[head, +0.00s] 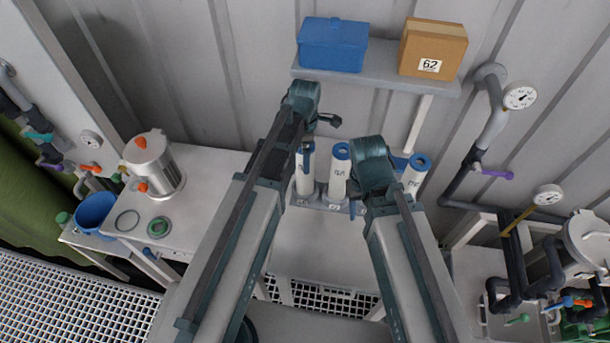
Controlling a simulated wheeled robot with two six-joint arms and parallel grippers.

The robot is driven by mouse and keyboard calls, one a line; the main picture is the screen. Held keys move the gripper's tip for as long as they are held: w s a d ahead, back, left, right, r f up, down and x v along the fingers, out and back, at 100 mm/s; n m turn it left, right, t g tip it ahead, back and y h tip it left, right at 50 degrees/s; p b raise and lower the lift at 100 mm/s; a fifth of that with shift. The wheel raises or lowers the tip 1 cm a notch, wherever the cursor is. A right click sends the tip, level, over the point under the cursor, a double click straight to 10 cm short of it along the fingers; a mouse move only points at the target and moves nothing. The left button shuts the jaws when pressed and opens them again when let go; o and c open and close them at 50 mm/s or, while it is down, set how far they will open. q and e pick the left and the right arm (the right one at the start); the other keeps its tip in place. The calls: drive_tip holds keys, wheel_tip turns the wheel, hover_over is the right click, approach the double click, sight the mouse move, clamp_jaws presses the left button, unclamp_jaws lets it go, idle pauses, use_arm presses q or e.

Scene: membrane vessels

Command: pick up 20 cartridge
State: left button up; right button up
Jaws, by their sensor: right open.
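Several white cartridges with blue ends stand upright in a grey rack (325,205) on the bench by the wall. One cartridge (305,178) is at the left, one (339,178) beside it, and one (413,178) at the right. I cannot read the number 20 on any of them. My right gripper (373,180) is open over the rack, between the middle and right cartridges. My arm covers that part of the rack. My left gripper (318,124) is above and behind the left cartridge; its jaws do not show clearly.
A wall shelf (385,76) above the rack holds a blue box (333,45) and a cardboard box (432,49) marked 62. A steel pot (151,164) and a blue bucket (95,210) stand at left. Pipes and gauges (519,96) are at right. The bench front is clear.

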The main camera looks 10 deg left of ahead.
use_arm(q)
drive_tip(key=shift+c, duration=0.3)
clamp_jaws()
drive_tip(key=shift+r, duration=0.15)
idle(0.3)
